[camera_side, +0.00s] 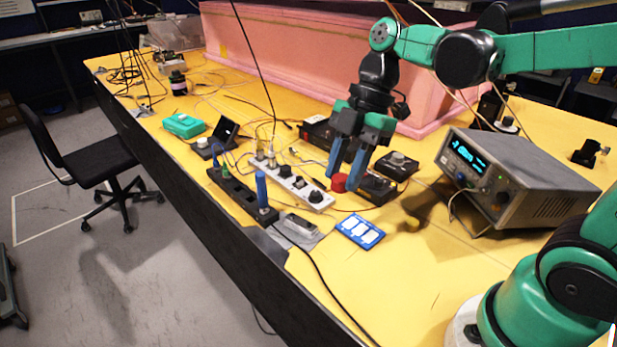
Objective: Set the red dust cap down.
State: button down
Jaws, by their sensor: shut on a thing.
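The red dust cap (339,183) is a small red cylinder held low between the blue fingertips of my gripper (341,180). My gripper points downward and is shut on the cap. The cap is close to the yellow table (420,270), to the right of the white power strip (293,184). I cannot tell whether its underside touches the table. The fingers hide part of its sides.
A black box (376,189) sits just right of the cap. A blue card with white panels (360,231) lies in front. A grey bench instrument (520,178) stands at right. A pink foam wall (290,55) runs behind. The table's front right is largely clear.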

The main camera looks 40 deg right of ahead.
aim_at(332, 261)
notch_tip(332, 261, down, 15)
jog(key=shift+f, duration=0.1)
dwell(0.6)
jog(key=shift+f, duration=0.1)
jog(key=c, duration=0.5)
grip_release()
jog(key=shift+c, duration=0.2)
notch_tip(332, 261, up, 13)
jog(key=d+m+t+h, duration=0.2)
jog(key=m+t+h, duration=0.2)
jog(key=m, duration=1.4)
jog(key=t, duration=0.3)
jog(key=shift+s+d+r+h, duration=0.2)
jog(key=shift+s+d+h, duration=0.1)
jog(key=shift+s+d, duration=0.1)
